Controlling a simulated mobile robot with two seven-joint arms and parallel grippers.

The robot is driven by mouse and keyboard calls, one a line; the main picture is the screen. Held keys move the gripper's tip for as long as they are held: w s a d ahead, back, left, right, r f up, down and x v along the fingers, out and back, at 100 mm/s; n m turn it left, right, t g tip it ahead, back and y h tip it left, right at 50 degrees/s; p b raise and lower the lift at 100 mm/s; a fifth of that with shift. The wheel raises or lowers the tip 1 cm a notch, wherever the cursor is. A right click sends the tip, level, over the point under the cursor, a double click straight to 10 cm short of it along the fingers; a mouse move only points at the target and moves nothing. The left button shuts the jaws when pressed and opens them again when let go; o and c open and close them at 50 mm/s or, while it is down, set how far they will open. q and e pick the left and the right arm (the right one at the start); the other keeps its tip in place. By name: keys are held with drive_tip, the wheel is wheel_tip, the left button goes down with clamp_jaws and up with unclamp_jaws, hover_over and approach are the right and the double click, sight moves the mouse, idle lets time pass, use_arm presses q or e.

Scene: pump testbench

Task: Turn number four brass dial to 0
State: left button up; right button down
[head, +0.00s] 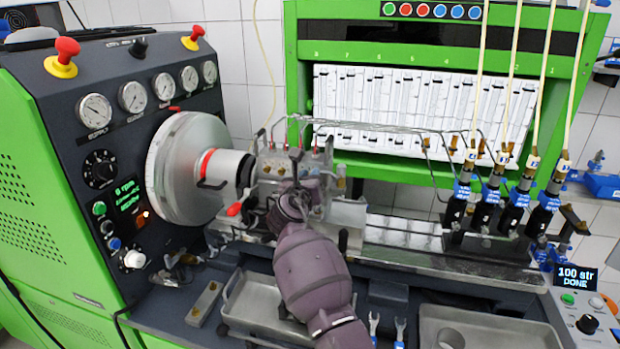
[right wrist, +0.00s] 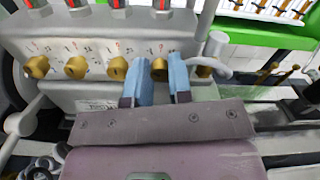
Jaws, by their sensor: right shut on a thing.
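The pump block (head: 285,165) stands on the bench right of the big grey wheel. In the head view the right gripper (head: 296,186) hides this part of the block.
A grey wheel (head: 188,165) and a dark gauge panel (head: 130,110) stand at the left. Thin metal pipes (head: 400,130) run above the block. Black injectors (head: 488,208) stand at the right. Metal trays (head: 262,308) lie at the front. A small display (head: 576,275) reads "100 str DONE".

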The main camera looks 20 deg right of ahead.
drive_tip(key=shift+m, duration=1.2)
drive_tip(key=c, duration=1.3)
unclamp_jaws()
